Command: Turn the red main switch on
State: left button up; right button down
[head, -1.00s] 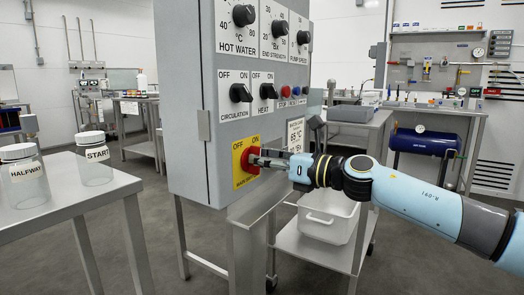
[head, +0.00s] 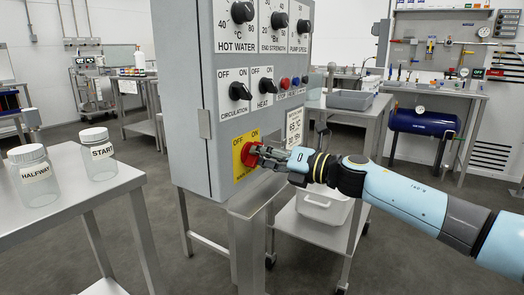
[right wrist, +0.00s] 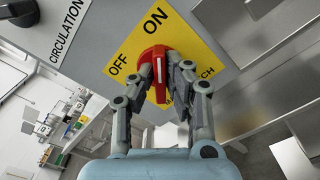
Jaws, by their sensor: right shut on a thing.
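The red main switch (head: 250,154) sits on a yellow plate (head: 239,164) marked OFF and ON, low on the grey control box. My right gripper (head: 262,151) is shut on the switch's red handle, reaching in from the right. In the right wrist view, my fingers (right wrist: 160,78) clasp the handle from both sides. The red switch (right wrist: 154,54) shows a white mark there, and its upper end lies toward the word ON. The fingers hide part of the handle and of the plate's lower lettering. My left gripper is not in view.
The grey box (head: 190,100) carries black knobs above, among them the circulation knob (head: 240,91). A table (head: 75,190) with two labelled jars stands at the left. A white bin (head: 323,205) sits on a cart below my right arm.

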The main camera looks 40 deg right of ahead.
dwell(0.4)
jog(key=c, duration=1.4)
grip_release()
jog(key=shift+o, duration=0.2)
jog(key=v, duration=1.2)
jog(key=shift+d+f, duration=0.1)
